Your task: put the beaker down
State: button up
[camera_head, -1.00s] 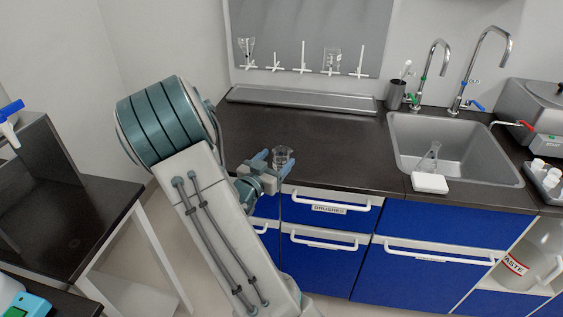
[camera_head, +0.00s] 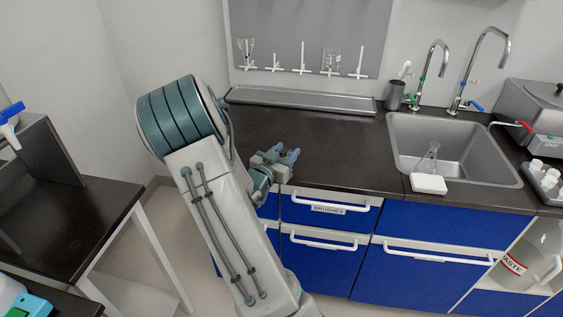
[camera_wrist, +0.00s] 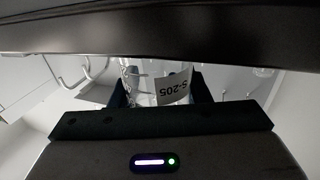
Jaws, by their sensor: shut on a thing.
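The beaker (camera_wrist: 172,88) is clear glass with a white label reading S-205, upside down in the wrist view. It stands between the two dark fingers, and my gripper (camera_head: 287,155) is shut on it. In the head view the gripper, with its blue fingertips, is over the front part of the dark counter (camera_head: 335,160), above the brushes drawer. The beaker can hardly be made out there. I cannot tell whether its base touches the counter.
The counter around the gripper is clear. A grey tray (camera_head: 300,100) lies along the wall under a rack (camera_head: 310,40) with hanging glassware. To the right are a sink (camera_head: 460,140), a flask (camera_head: 430,158) and a white block (camera_head: 428,184). A dark cup (camera_head: 396,96) stands behind.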

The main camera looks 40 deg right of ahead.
jog(key=shift+r, duration=0.45)
jog(key=r, duration=0.3)
jog(key=shift+s+d+r, duration=0.1)
jog(key=shift+s+r, duration=0.1)
jog(key=shift+r, duration=0.15)
jog(key=s+d+r, duration=0.5)
jog(key=s+r, duration=0.1)
jog(key=s, duration=0.4)
jog(key=shift+r, duration=0.2)
jog(key=w+a+f, duration=0.1)
jog(key=w+f, duration=0.1)
jog(key=w, duration=0.1)
jog(key=w+a+f, duration=0.2)
jog(key=w, duration=0.2)
jog(key=w+a+f, duration=0.2)
jog(key=w+f, duration=0.1)
jog(key=shift+w+a, duration=0.1)
jog(key=shift+w, duration=0.05)
jog(key=shift+f, duration=1.8)
